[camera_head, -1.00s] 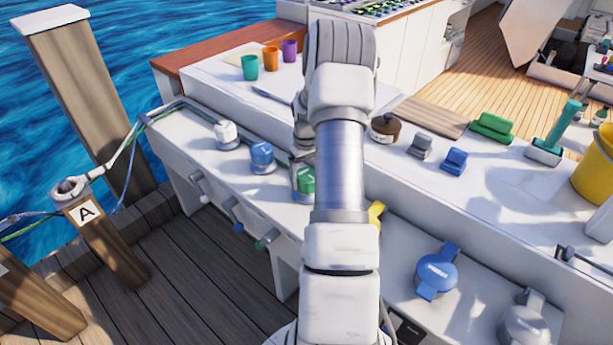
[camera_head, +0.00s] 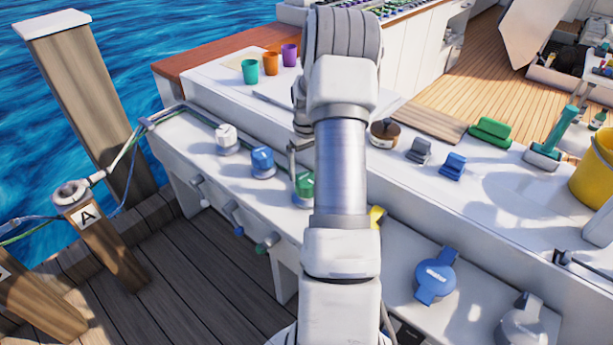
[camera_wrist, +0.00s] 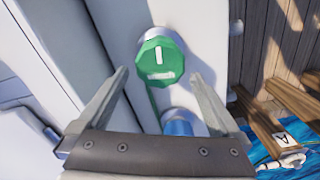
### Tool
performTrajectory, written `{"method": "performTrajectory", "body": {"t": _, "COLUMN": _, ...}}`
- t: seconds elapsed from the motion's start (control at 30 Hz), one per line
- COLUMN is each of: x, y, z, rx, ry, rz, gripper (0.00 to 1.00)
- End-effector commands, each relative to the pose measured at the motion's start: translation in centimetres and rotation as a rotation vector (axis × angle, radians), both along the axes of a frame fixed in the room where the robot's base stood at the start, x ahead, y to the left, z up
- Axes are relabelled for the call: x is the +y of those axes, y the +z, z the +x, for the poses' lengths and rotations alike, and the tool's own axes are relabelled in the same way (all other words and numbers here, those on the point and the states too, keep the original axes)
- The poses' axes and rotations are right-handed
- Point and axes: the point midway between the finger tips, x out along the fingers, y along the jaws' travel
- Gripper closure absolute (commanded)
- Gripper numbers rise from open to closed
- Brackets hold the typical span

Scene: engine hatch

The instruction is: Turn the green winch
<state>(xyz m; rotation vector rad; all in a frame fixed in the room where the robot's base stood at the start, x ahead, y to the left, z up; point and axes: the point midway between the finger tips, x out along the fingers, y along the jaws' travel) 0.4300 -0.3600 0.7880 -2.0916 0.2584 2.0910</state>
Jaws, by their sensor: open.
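The green winch (camera_head: 304,186) stands on the white side ledge, partly hidden behind my arm in the head view. In the wrist view the green winch (camera_wrist: 160,60) shows from above, with a white bar mark on its top and another on its side. My gripper (camera_wrist: 158,82) is open, its two fingers spread to either side of the winch's near edge. The fingers look apart from it; their height above it is hard to tell. In the head view my gripper is mostly hidden by my arm.
A blue winch (camera_head: 262,162) and a white winch (camera_head: 226,139) stand in line on the same ledge. Small handles, one green-tipped (camera_head: 267,243), stick out from the ledge's front. A raised white counter (camera_head: 420,185) runs alongside. Cups (camera_head: 270,63) stand at its far end.

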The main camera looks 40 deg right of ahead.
Motion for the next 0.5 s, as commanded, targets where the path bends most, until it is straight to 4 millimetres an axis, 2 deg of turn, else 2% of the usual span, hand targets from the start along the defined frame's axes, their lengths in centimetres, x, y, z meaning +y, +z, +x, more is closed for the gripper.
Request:
{"method": "performTrajectory", "body": {"t": 0.03, "x": -0.1, "y": 1.7, "z": 0.1, "rx": -0.003, "ry": -0.001, "rz": -0.003, "gripper": 0.0}}
{"method": "performTrajectory", "body": {"t": 0.2, "x": -0.1, "y": 6.0, "z": 0.1, "rx": -0.004, "ry": 0.0, "rz": -0.004, "gripper": 0.0}}
{"method": "performTrajectory", "body": {"t": 0.4, "x": 0.0, "y": 9.8, "z": 0.1, "rx": -0.003, "ry": -0.001, "rz": -0.002, "gripper": 0.0}}
{"method": "performTrajectory", "body": {"t": 0.5, "x": -0.1, "y": 11.0, "z": 0.0, "rx": -0.002, "ry": -0.001, "rz": -0.001, "gripper": 0.0}}
